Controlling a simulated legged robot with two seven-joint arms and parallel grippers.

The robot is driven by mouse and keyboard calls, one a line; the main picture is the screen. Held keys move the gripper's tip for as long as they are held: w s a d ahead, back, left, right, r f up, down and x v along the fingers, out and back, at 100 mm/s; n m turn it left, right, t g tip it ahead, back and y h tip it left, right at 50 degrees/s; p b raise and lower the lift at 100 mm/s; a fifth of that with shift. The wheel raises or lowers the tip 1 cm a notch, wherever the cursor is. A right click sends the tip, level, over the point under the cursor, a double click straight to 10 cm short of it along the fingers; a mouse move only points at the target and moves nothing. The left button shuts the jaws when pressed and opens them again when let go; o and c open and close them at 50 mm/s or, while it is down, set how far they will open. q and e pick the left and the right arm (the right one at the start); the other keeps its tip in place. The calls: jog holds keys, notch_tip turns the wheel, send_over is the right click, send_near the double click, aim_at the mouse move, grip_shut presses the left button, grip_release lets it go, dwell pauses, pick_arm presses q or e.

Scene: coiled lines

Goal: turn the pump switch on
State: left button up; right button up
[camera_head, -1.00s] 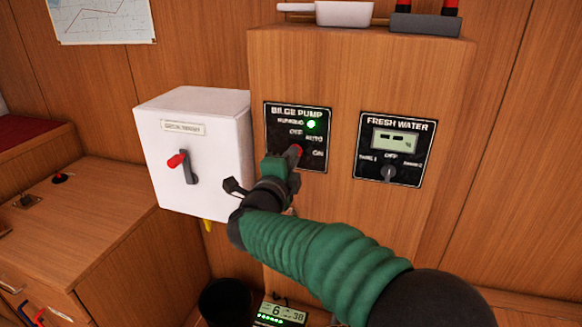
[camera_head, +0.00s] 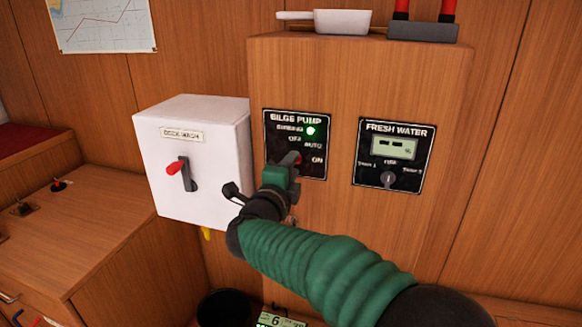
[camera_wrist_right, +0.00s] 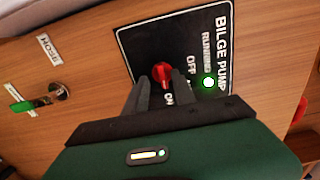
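The bilge pump panel (camera_head: 272,125) is black with a lit green lamp (camera_head: 311,131) and OFF, AUTO and ON labels. Its red switch knob (camera_head: 291,157) is partly hidden behind my right gripper (camera_head: 284,167) in the head view. In the right wrist view, the panel (camera_wrist_right: 135,40) and red knob (camera_wrist_right: 150,75) show closely. The two dark fingertips of my right gripper (camera_wrist_right: 161,77) stand apart, on either side of the knob's lower part. I cannot tell whether they touch it. My left gripper is not in view.
A white deck-wash box (camera_head: 205,150) with a red-tipped lever stands left of the panel. The fresh water panel (camera_head: 421,150) is to its right. A key switch (camera_wrist_right: 59,91) with a green tag shows in the wrist view.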

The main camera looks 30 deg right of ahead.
jog(key=shift+r, duration=0.1)
jog(key=p+v, duration=0.2)
jog(key=v, duration=1.4)
jog(key=shift+s+a, duration=0.25)
jog(key=shift+a, duration=0.1)
